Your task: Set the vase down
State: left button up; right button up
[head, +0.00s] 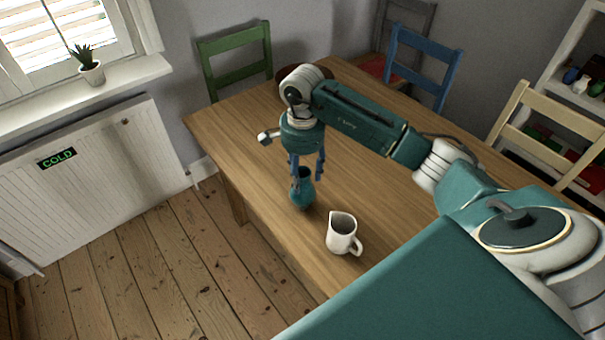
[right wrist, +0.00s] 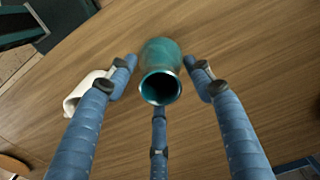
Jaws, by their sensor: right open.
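The teal vase (head: 304,196) stands upright on the wooden table (head: 365,185), near the table's long left edge. It also shows in the right wrist view (right wrist: 160,62), its round mouth facing the camera. My right gripper (head: 308,181) is above the vase with its blue fingers pointing down around its upper part. In the right wrist view my right gripper (right wrist: 160,66) is open, with a clear gap between the vase and the finger on each side. A third finger lies below the vase's mouth in that view. My left gripper is not in view.
A white jug (head: 342,233) stands close to the vase, toward the camera; it also shows at the left in the right wrist view (right wrist: 86,92). Green (head: 236,62), blue (head: 424,66) and cream (head: 556,135) chairs surround the table. The tabletop right of the vase is bare.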

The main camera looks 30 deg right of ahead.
jog(key=shift+r, duration=0.25)
jog(key=shift+w+r, duration=0.1)
jog(key=shift+r, duration=0.2)
notch_tip(320, 180, up, 10)
jog(key=shift+f+b, duration=0.1)
jog(key=shift+b, duration=1.1)
jog(key=shift+r, duration=0.7)
jog(key=shift+f, duration=0.1)
